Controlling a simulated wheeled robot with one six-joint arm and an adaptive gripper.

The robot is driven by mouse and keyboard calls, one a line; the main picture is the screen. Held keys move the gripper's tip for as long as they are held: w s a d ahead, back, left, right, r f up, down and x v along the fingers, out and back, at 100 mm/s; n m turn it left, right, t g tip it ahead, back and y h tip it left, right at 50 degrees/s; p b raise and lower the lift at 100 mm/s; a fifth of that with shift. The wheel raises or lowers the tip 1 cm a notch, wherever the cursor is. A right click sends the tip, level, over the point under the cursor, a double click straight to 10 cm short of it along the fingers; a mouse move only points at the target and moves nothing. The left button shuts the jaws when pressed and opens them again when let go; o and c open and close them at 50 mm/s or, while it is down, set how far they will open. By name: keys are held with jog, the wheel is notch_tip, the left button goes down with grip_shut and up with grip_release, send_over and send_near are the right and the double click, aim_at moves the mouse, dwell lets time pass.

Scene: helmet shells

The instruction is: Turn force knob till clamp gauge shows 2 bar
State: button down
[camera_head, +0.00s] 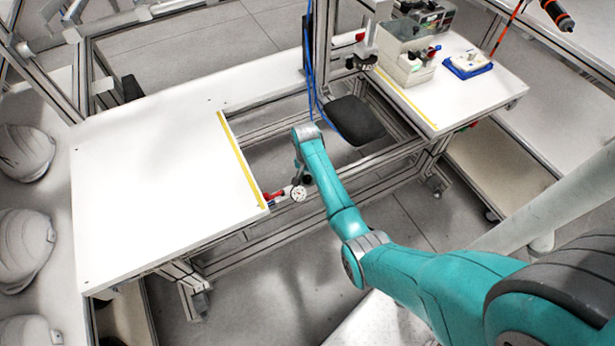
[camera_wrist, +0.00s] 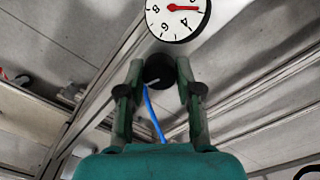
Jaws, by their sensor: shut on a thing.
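The clamp gauge (camera_wrist: 178,14) is a round white dial at the top of the wrist view, partly cut off. Its red needle points right, near the numeral 2 and on the side toward the 4; the exact reading is hard to tell. My gripper (camera_wrist: 160,82) is shut on the black round force knob (camera_wrist: 157,68), just below the gauge in that view. In the head view the gauge (camera_head: 298,194) sits beside the right edge of the left white table. My gripper (camera_head: 299,172) is just above it there; the knob is too small to make out.
The left white table (camera_head: 150,170) is bare. The right table (camera_head: 490,82) carries a grey box unit (camera_head: 405,55) and a blue tray (camera_head: 462,72) holding a white part. Several white helmet shells (camera_head: 25,240) line the left edge. A blue hose (camera_wrist: 153,115) runs below the knob.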

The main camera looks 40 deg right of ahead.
aim_at(307, 178)
jog(key=shift+n, duration=2.6)
jog(key=c, duration=0.8)
grip_release()
jog(key=shift+o, duration=0.2)
notch_tip(307, 178, up, 12)
jog(key=shift+a, duration=0.15)
